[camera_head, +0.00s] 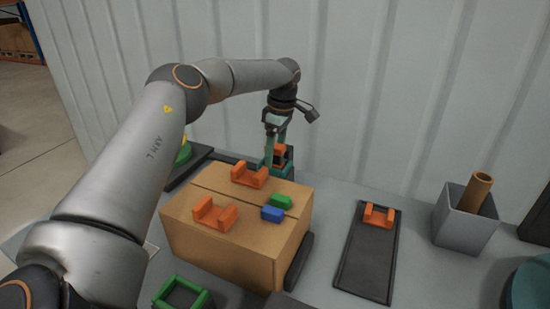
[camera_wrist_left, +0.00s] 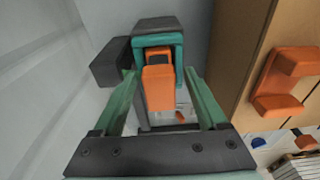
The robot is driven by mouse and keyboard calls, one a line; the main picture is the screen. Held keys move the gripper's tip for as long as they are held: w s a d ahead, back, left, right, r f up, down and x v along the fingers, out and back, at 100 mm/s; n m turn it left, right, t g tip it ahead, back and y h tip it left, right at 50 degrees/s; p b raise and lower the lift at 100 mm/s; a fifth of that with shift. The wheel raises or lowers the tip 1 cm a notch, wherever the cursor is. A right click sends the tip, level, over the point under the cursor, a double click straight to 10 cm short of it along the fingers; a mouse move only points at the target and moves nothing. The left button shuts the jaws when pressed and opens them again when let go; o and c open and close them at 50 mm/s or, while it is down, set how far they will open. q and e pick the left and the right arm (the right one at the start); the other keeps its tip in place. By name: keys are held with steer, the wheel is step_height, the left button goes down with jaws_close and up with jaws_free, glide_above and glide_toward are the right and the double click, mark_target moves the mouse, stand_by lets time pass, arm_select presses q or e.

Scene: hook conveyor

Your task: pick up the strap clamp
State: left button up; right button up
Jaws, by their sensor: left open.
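A teal and dark frame (camera_head: 289,161) with an orange block in it, which looks like the strap clamp, stands behind the cardboard box near the wall. In the left wrist view the teal arch (camera_wrist_left: 178,52) surrounds the upper part of the orange block (camera_wrist_left: 158,90). My left gripper (camera_head: 276,150) reaches down at it from above. In the left wrist view its two green fingers (camera_wrist_left: 160,78) are open, one on each side of the orange block, with gaps visible. Whether the fingertips touch the frame cannot be told. My right gripper is not in view.
A cardboard box (camera_head: 215,250) carries orange U-shaped pieces (camera_head: 250,175), a green block (camera_head: 280,201) and a blue block (camera_head: 272,214). To the right lie a dark tray (camera_head: 365,265) with another orange piece and a grey bin (camera_head: 462,228) holding a brown tube. The corrugated wall is close behind.

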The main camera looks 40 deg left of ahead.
arm_select(q)
jaws_close()
stand_by(0.6)
